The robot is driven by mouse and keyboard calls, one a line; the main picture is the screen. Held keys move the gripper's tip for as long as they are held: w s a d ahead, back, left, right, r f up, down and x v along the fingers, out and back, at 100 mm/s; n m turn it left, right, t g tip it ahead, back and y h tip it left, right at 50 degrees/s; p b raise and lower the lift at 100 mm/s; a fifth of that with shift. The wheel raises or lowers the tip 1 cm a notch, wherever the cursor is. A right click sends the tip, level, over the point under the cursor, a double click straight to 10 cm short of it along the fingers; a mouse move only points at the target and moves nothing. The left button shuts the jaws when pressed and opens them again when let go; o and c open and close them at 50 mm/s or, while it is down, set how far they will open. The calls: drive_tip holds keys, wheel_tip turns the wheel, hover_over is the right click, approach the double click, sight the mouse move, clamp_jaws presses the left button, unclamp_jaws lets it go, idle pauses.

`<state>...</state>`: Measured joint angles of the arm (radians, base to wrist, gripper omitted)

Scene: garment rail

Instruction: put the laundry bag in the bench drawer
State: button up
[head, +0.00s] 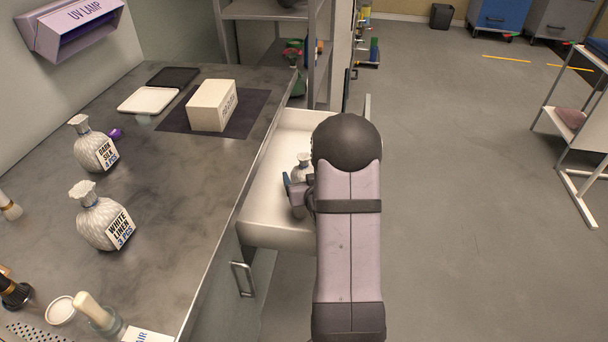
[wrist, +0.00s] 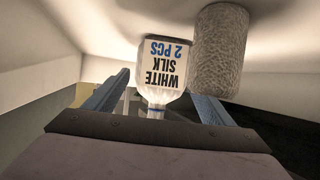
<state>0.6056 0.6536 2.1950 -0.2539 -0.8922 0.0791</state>
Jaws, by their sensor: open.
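The bench drawer (head: 262,205) is pulled out at the bench's right side, white inside. A pale laundry bag (head: 302,168) is in it, partly hidden by my arm. In the wrist view a bag labelled WHITE SILK 2 PCS (wrist: 165,62) appears upside down, its narrow neck between my two blue fingers. My gripper (head: 293,190) is low in the drawer; its fingers (wrist: 158,102) stand apart on either side of the neck, with gaps visible. Two more bags, DARK SILK (head: 92,148) and WHITE LINEN (head: 102,222), stand upright on the bench.
A pale textured cylinder (wrist: 219,50) is close beside the bag. A white box (head: 212,106) sits on a dark mat (head: 250,113). Trays (head: 148,100), a UV lamp (head: 75,25) and small bottles line the bench. Drawer walls surround my gripper.

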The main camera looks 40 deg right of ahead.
sight(306, 159)
drive_tip(key=shift+s+a+r, duration=0.2)
drive_tip(key=shift+s+r, duration=0.2)
drive_tip(key=shift+r, duration=0.05)
drive_tip(key=shift+s+a+r, duration=0.15)
drive_tip(key=shift+s+r, duration=0.25)
drive_tip(key=shift+r, duration=0.05)
drive_tip(key=shift+r+p, duration=0.6)
drive_tip(key=shift+r, duration=2.35)
